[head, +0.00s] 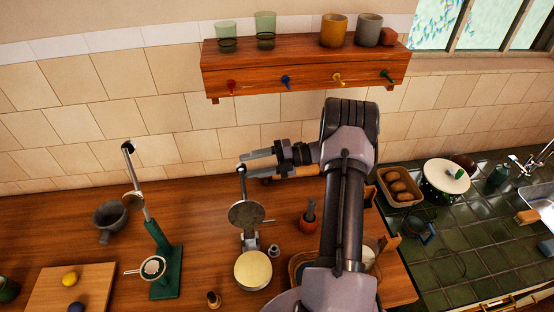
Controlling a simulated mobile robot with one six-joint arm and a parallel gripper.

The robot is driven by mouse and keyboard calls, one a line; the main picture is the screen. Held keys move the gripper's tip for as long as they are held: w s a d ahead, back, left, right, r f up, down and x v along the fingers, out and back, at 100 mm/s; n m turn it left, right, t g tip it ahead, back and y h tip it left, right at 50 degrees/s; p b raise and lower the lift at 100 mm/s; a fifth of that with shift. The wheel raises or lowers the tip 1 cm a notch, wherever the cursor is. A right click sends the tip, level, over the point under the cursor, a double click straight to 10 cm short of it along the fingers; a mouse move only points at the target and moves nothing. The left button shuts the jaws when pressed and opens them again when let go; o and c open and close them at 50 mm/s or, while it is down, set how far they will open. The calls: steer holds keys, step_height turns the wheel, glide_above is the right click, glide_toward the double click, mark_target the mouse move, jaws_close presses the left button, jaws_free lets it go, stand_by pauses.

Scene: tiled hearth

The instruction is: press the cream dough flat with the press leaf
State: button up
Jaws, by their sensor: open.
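A pale cream round (253,270) lies flat at the front of a small metal press on the wooden counter. I cannot tell whether it is the dough alone or dough covering a plate. Behind it the dark grey round press leaf (246,214) is raised and tilted back. A thin lever (242,188) rises from the leaf. My gripper (243,164) is open, its fingers pointing left, close to the lever's top end. I cannot tell whether they touch. The leaf and cream round are apart.
A green lever stand (163,262) stands left of the press. A grey pan (109,216) and a board (72,289) with small balls lie farther left. A small red pot (308,222) stands to the right. A wooden shelf (305,68) hangs above my gripper.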

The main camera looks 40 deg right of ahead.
steer(key=v, duration=1.1)
stand_by(0.3)
